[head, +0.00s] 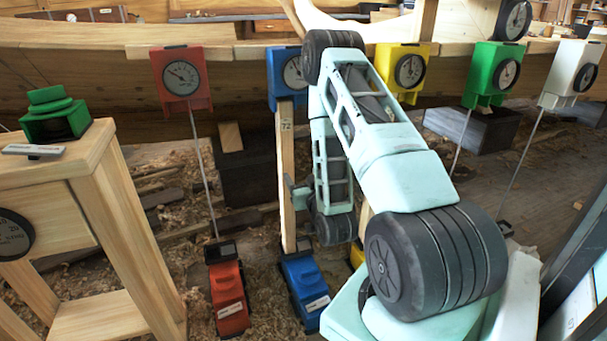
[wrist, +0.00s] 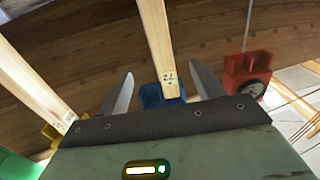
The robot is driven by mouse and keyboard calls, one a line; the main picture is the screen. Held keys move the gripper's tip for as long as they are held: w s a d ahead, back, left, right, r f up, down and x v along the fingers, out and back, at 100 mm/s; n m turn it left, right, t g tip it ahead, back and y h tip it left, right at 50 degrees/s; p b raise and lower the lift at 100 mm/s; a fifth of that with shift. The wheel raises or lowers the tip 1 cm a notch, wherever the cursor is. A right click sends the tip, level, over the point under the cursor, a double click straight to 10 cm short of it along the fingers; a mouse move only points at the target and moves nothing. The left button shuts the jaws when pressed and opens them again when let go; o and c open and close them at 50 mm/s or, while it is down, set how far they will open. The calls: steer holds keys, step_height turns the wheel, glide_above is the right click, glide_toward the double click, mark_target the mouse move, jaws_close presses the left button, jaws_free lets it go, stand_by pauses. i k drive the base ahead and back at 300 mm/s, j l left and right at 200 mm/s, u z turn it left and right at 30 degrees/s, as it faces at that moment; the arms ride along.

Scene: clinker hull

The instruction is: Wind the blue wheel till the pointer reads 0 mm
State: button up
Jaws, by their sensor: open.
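The blue gauge box (head: 283,88) hangs on the hull planks in the head view, its round dial (head: 291,74) partly behind my arm; I cannot read its pointer. A pale wooden post marked 72 (head: 287,170) runs down from it to a blue jack (head: 302,283) on the floor. No blue wheel can be made out clearly. In the wrist view my gripper (wrist: 162,67) is open, with the post (wrist: 155,35) showing between its fingers; I cannot tell if the fingers surround it. The blue box (wrist: 150,95) shows behind the post there, partly hidden.
A red gauge box (head: 181,82) and red jack (head: 228,297) stand left. Yellow (head: 402,65), green (head: 491,73) and white (head: 568,72) gauge boxes hang right. A wooden stand (head: 100,180) at left carries a green block (head: 52,112). Shavings litter the floor.

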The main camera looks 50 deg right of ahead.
mark_target(309, 276)
steer(key=k+j, duration=0.7)
steer(key=k, duration=0.1)
